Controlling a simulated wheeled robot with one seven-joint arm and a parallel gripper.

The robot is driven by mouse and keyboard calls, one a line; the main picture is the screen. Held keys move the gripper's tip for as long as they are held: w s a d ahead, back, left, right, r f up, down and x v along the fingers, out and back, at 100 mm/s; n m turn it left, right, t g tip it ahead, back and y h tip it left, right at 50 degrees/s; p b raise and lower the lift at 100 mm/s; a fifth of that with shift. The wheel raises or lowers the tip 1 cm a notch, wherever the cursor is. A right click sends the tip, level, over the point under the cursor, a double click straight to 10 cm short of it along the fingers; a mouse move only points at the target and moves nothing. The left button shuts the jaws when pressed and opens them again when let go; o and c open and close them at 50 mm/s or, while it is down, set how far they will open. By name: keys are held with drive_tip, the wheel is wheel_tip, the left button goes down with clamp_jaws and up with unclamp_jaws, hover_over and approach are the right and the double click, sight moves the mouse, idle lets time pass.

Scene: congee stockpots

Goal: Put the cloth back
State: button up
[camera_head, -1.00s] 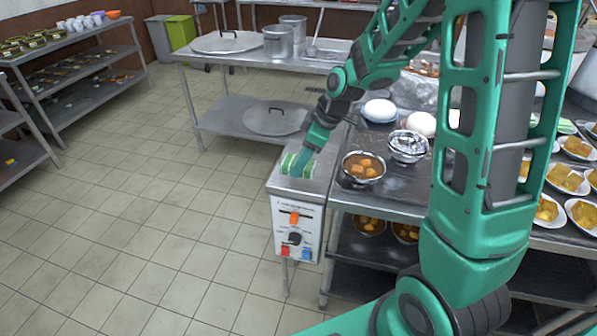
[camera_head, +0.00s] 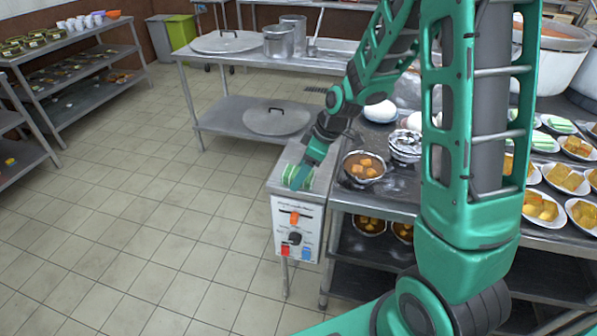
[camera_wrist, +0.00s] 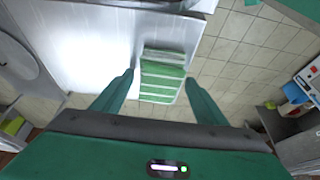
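The cloth (camera_wrist: 162,72), folded and striped green and white, lies on the steel top of a narrow control-panel stand (camera_head: 298,233). My gripper (camera_wrist: 160,78) is open, with one finger on each side of the cloth in the wrist view; small gaps show between the fingers and the cloth. In the head view my gripper (camera_head: 301,172) is low over the stand top and hides part of the cloth. Whether the fingertips touch the stand top cannot be told.
A counter right of the stand holds a bowl of brown food (camera_head: 363,168), a foil-covered bowl (camera_head: 405,145) and plates of food (camera_head: 565,178). A steel table (camera_head: 215,72) with a lid and pots stands behind. The tiled floor (camera_head: 150,230) at left is clear.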

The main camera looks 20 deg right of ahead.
drive_tip(key=shift+r, duration=0.1)
drive_tip(key=v, duration=1.2)
drive_tip(key=s+d+m+g+h, duration=0.1)
drive_tip(key=s+d+m, duration=0.3)
drive_tip(key=s, duration=0.5)
drive_tip(key=s+d+r+m+g+h, duration=0.1)
drive_tip(key=s+d+m, duration=0.3)
drive_tip(key=s+m, duration=0.3)
drive_tip(key=s+d+r+m+h, duration=0.1)
drive_tip(key=s+d+m, duration=0.3)
drive_tip(key=s, duration=0.8)
drive_tip(key=shift+s+d+m+g, duration=0.15)
drive_tip(key=shift+d+m+g, duration=0.2)
drive_tip(key=shift+m, duration=0.75)
drive_tip(key=shift+r, duration=0.1)
drive_tip(key=shift+w+f+h, duration=0.25)
drive_tip(key=shift+w+h, duration=0.05)
drive_tip(key=shift+w, duration=0.3)
